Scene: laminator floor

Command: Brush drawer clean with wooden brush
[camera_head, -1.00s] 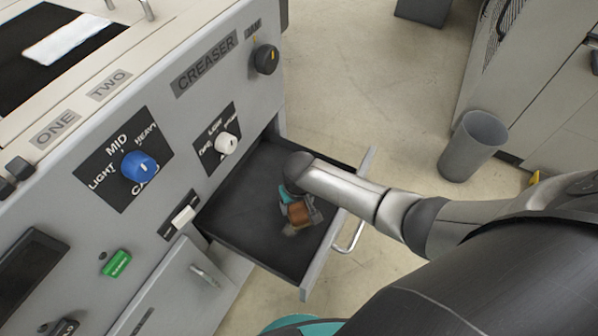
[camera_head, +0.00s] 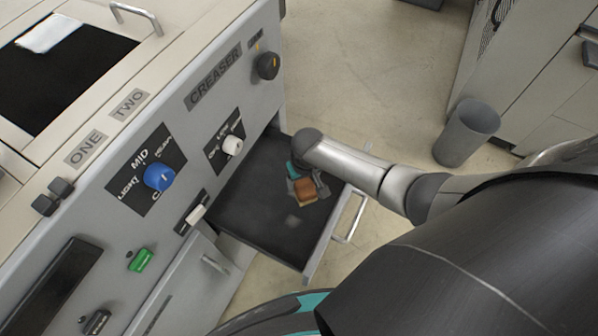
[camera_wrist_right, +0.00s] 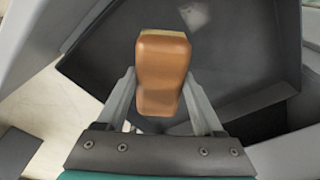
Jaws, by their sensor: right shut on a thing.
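The open drawer (camera_head: 262,222) has a dark inside and sticks out from the front of the grey machine; its dark floor also shows in the right wrist view (camera_wrist_right: 235,65). A light patch (camera_head: 293,221) lies on the drawer floor. My right gripper (camera_head: 303,189) is over the drawer and shut on the wooden brush (camera_head: 306,190). In the right wrist view the brush's brown block (camera_wrist_right: 162,70) sits between the two fingers, with a pale strip at its far edge. Whether the brush touches the drawer floor I cannot tell. My left gripper is not in view.
The machine front carries a blue knob (camera_head: 159,177), a white knob (camera_head: 232,146) and a green switch (camera_head: 141,260). The drawer's metal handle (camera_head: 352,220) faces the open floor. A grey bin (camera_head: 467,132) stands at the right beside cabinets.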

